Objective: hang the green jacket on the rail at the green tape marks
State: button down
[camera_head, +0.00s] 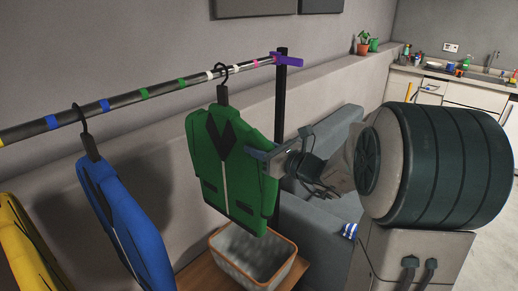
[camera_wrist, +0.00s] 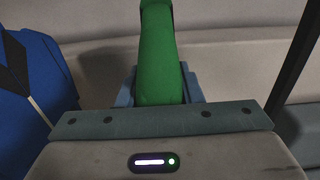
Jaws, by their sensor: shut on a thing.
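The green jacket (camera_head: 232,165) is upright on a dark hanger, its hook (camera_head: 221,70) at the rail (camera_head: 160,90) between two white tape marks. Whether the hook rests on the rail is hard to tell. The green tape marks (camera_head: 145,93) (camera_head: 181,83) are on the rail to the left of the hook, with bare rail between them. My gripper (camera_head: 264,158) is shut on the right side of the green jacket, below its shoulder. In the wrist view the green jacket (camera_wrist: 161,60) stands edge-on between the fingers.
A blue jacket (camera_head: 125,220) hangs left of the green one, its hook near a blue mark, and a yellow jacket (camera_head: 25,245) hangs further left. A dark post (camera_head: 281,120) with a purple piece (camera_head: 288,60) ends the rail. A basket (camera_head: 255,258) stands below the green jacket.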

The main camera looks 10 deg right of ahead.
jog(key=shift+r, duration=0.1)
jog(key=s+a+b, duration=0.4)
jog(key=s+a, duration=0.6)
jog(key=a, duration=0.3)
jog(key=shift+a+b, duration=0.3)
jog(key=shift+a, duration=0.05)
dwell(1.5)
jog(key=shift+f+b, duration=0.3)
jog(key=shift+b, duration=0.2)
jog(key=c, duration=0.9)
grip_release()
jog(key=shift+s, duration=0.1)
